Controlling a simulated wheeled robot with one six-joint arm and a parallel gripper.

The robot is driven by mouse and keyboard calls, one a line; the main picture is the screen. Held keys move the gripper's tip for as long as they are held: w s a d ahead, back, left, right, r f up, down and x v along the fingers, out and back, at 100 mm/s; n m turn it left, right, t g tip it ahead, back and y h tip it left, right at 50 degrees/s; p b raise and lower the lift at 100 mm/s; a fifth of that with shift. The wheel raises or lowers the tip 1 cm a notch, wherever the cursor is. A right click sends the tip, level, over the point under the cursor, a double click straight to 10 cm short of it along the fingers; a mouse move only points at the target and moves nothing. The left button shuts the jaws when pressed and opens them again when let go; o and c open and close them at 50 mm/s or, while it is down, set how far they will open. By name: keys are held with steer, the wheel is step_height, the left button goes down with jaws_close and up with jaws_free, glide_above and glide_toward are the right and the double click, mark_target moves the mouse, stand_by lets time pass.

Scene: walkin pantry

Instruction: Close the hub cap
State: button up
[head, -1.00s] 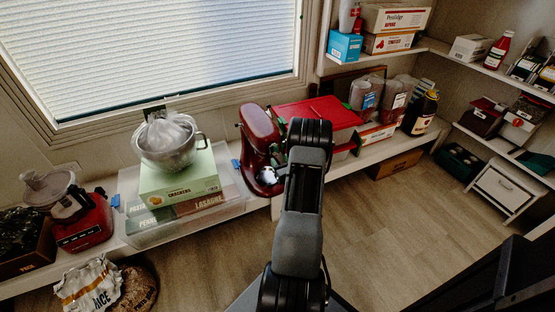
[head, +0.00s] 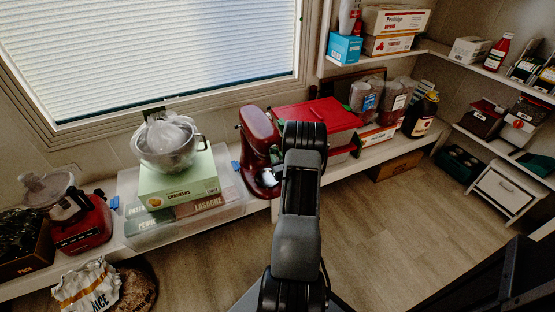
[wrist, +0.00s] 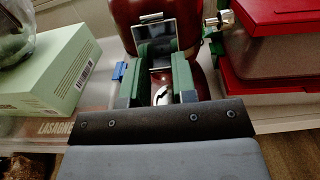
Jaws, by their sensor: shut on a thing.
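The red stand mixer (head: 258,145) stands on the low shelf under the window, left of my arm in the head view. In the wrist view the mixer's red body (wrist: 185,15) fills the top middle. A square silver hub cap (wrist: 153,36) shows against its front, at the ends of my fingers. My gripper (wrist: 160,55) has green-grey fingers on both sides of it and is shut on it, with a gap between the fingers lower down. A shiny curved metal part (wrist: 161,95) shows in that gap. In the head view my arm hides the gripper.
A green crackers box (head: 180,180) with a metal bowl (head: 165,160) on it stands on a clear bin left of the mixer. A red-lidded container (head: 320,115) stands close on the right. A rice bag (head: 88,287) leans at the front left.

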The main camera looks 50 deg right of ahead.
steer(key=c, duration=0.3)
steer(key=t+b, duration=0.1)
steer(key=b, duration=0.1)
steer(key=w+t+b, duration=0.1)
steer(key=b, duration=0.2)
steer(key=f+t+h+b, duration=0.1)
steer(key=b, duration=0.1)
steer(key=shift+w+d+b, duration=0.15)
steer(key=shift+d+b, duration=0.1)
steer(key=shift+b, duration=0.1)
steer(key=o, duration=0.9)
steer(key=p+v, duration=0.1)
steer(key=v, duration=0.3)
steer(key=p+v, duration=0.1)
steer(key=v, duration=0.4)
steer(key=p+v, duration=0.1)
steer(key=v, duration=0.3)
steer(key=shift+s+a+f, duration=0.2)
steer(key=shift+s+f, duration=0.1)
steer(key=shift+f, duration=0.05)
